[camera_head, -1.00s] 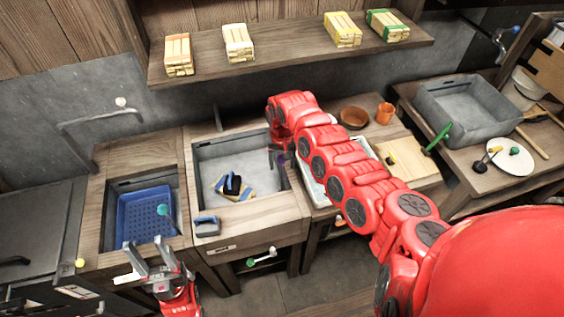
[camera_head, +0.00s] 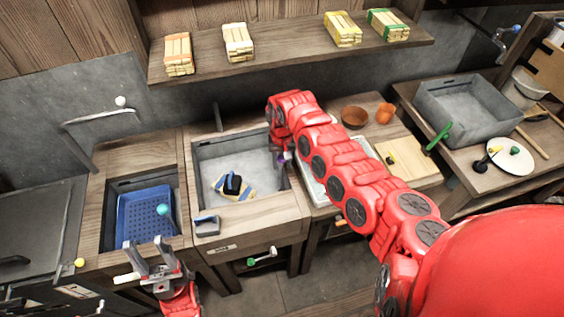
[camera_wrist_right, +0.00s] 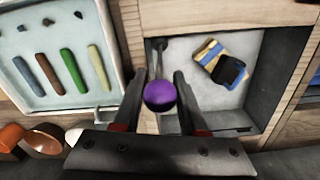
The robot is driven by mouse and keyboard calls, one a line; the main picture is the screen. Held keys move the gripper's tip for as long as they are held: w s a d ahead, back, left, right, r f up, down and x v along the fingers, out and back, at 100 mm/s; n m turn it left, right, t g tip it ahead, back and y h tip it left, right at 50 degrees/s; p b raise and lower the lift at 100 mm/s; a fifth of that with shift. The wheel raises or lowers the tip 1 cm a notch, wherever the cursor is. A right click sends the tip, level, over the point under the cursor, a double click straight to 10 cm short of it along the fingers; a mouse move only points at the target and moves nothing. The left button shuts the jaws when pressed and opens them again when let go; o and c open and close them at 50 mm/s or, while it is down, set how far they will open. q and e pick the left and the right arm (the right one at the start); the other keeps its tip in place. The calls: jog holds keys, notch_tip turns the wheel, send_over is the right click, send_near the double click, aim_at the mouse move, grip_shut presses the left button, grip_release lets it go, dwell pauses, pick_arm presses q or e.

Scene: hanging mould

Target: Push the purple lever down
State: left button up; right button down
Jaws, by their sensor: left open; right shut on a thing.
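The purple lever has a round purple knob (camera_wrist_right: 160,96), seen large in the right wrist view with a thin metal rod running behind it over the middle basin. In the head view the knob (camera_head: 281,158) is a small purple spot at the right side of that basin, partly hidden by my right arm. My right gripper (camera_wrist_right: 159,88) has its fingers on both sides of the knob and is shut on it. In the head view my left gripper (camera_head: 150,258) is open and empty, in front of the left sink.
The middle basin (camera_head: 207,160) holds a blue and yellow sponge-like object (camera_head: 234,186). A blue perforated tray (camera_head: 140,212) lies in the left sink. A tray of coloured tools (camera_wrist_right: 66,100) lies beside the lever. An orange cup (camera_head: 384,113) lies near my right arm.

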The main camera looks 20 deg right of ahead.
dwell(0.7)
notch_tip(320, 180, down, 5)
jog(key=b, duration=0.3)
jog(key=shift+r, duration=0.2)
jog(key=shift+s+r, duration=0.15)
jog(key=shift+s, duration=0.05)
jog(key=c, duration=0.8)
grip_release()
jog(key=o, duration=0.3)
jog(key=shift+w, duration=0.15)
notch_tip(320, 180, up, 10)
jog(key=b, duration=0.3)
jog(key=shift+w+r, duration=0.1)
jog(key=shift+r, duration=0.05)
notch_tip(320, 180, up, 7)
send_over(282, 170)
jog(key=shift+w, duration=0.2)
